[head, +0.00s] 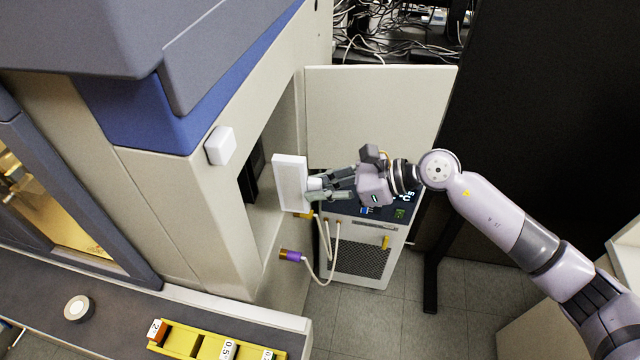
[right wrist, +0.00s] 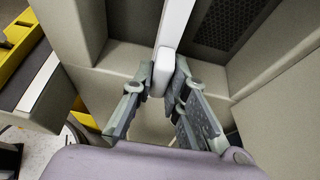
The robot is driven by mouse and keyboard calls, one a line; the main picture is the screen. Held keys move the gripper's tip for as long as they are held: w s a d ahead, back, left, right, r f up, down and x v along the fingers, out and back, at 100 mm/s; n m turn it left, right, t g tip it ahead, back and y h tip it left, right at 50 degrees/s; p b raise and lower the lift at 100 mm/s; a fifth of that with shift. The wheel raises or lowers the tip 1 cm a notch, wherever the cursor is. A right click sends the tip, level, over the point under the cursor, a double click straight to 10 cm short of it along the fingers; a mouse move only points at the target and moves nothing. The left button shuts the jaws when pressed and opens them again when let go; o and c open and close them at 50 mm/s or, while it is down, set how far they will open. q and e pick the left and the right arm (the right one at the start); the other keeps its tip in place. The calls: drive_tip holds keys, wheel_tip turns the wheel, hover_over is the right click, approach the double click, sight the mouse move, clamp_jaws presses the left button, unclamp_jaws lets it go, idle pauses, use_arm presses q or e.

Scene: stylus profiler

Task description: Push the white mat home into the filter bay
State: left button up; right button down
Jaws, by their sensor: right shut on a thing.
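The white mat (head: 290,183) is a thick white slab with a framed face, held upright in front of the machine's side opening. My right gripper (head: 312,189) is shut on a small white tab at the mat's right side. In the right wrist view the fingers (right wrist: 157,85) close around the white tab (right wrist: 163,72), with the mat's white edge (right wrist: 177,22) beyond it. The filter bay (head: 252,186) is the dark recess in the beige side wall, left of the mat and partly hidden by it. The mat appears outside the recess. My left gripper is out of view.
A beige door panel (head: 378,110) stands open behind my right gripper. A cooling unit (head: 362,255) with hoses stands below the arm. A yellow tray (head: 205,345) and white roll (head: 79,308) lie on the front ledge.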

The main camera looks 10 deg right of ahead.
sight(293, 179)
drive_tip(key=shift+w+d+r+m+t, duration=0.15)
drive_tip(key=shift+w+r+m+t, duration=0.15)
drive_tip(key=shift+w+r, duration=0.05)
drive_tip(key=shift+w+a+r, duration=0.1)
drive_tip(key=shift+w+a, duration=0.05)
drive_tip(key=shift+a, duration=0.35)
drive_tip(key=shift+w+a, duration=0.25)
drive_tip(key=shift+a, duration=0.6)
drive_tip(key=shift+w+a, duration=0.2)
drive_tip(key=shift+a, duration=0.3)
drive_tip(key=shift+w+a, duration=0.15)
drive_tip(key=shift+a, duration=0.35)
drive_tip(key=shift+w+a, duration=0.1)
drive_tip(key=shift+a, duration=0.2)
